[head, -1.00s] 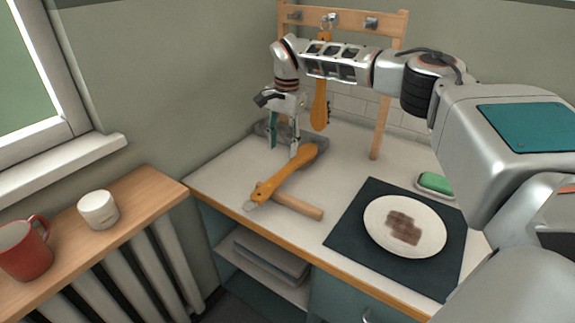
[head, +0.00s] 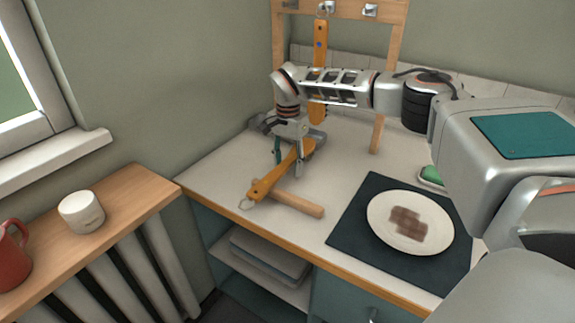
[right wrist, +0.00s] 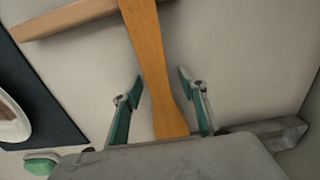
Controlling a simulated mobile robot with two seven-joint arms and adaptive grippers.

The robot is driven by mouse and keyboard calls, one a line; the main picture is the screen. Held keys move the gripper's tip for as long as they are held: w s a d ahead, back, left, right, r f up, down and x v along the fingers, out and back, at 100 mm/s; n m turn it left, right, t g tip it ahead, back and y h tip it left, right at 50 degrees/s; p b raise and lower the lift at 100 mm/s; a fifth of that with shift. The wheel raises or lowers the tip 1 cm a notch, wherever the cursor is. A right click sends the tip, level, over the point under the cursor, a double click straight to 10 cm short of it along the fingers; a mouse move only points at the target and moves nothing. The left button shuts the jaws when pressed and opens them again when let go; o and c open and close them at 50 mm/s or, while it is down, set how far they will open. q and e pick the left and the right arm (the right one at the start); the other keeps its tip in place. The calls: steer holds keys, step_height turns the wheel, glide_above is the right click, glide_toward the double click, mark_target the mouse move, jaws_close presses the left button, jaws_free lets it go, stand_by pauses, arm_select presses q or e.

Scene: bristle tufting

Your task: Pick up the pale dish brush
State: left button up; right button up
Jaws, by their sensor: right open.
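An orange-tan wooden brush (head: 268,184) lies slanted on the counter, its ringed handle end toward the front edge and its far end partly hidden by my right gripper. A similar orange brush (head: 320,45) hangs from the rack, partly behind my arm. Neither looks clearly paler. My right gripper (head: 288,165) is open over the lying brush. In the right wrist view, the brush's wood (right wrist: 150,65) runs between the two parted green-padded fingers (right wrist: 160,95), with gaps on both sides. My left gripper is out of view.
A light wooden rod (head: 295,200) lies across under the brush. A dark mat (head: 345,235) with a stained plate (head: 380,215) is to the right, near a green sponge (head: 430,175).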

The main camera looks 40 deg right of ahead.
steer(key=shift+r, duration=0.2)
steer(key=shift+c, duration=0.4)
jaws_close()
steer(key=shift+r, duration=0.5)
step_height(320, 180, up, 19)
steer(key=p, duration=0.3)
